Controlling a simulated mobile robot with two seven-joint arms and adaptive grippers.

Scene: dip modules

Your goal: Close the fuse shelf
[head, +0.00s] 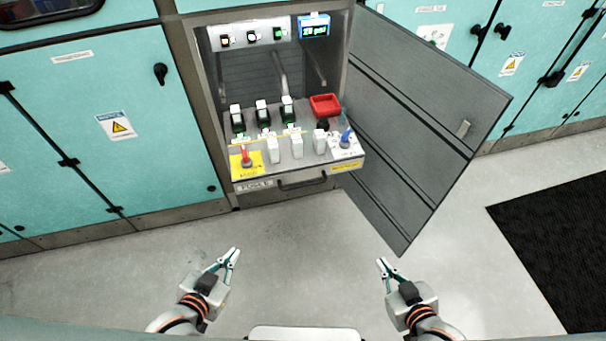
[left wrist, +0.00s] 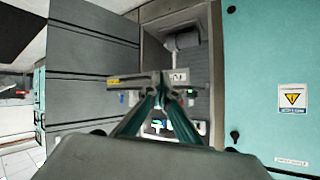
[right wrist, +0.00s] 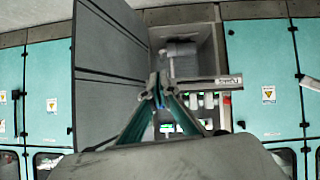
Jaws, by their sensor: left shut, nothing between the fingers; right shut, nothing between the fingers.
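The fuse shelf (head: 258,169) is a grey drawer-like tray pulled out of an open cabinet. Its front has a dark handle (head: 302,181) and a "FUSE" label at the left. On it stand several white-and-dark fuse modules (head: 262,110), white pieces (head: 297,146), a red lever (head: 246,154), a blue lever (head: 346,137) and a red bin (head: 325,105). My left gripper (head: 231,257) and right gripper (head: 382,264) are shut and empty, in front of the shelf and apart from it. The shelf front also shows in the left wrist view (left wrist: 140,80) and the right wrist view (right wrist: 205,84).
The grey cabinet door (head: 425,110) stands open to the right of the shelf. Inside the cabinet, a panel with switches (head: 250,35) and a small lit display (head: 314,27) sit above. Teal cabinets (head: 90,150) flank it. A black mat (head: 560,240) lies at the right. The floor before the shelf is clear.

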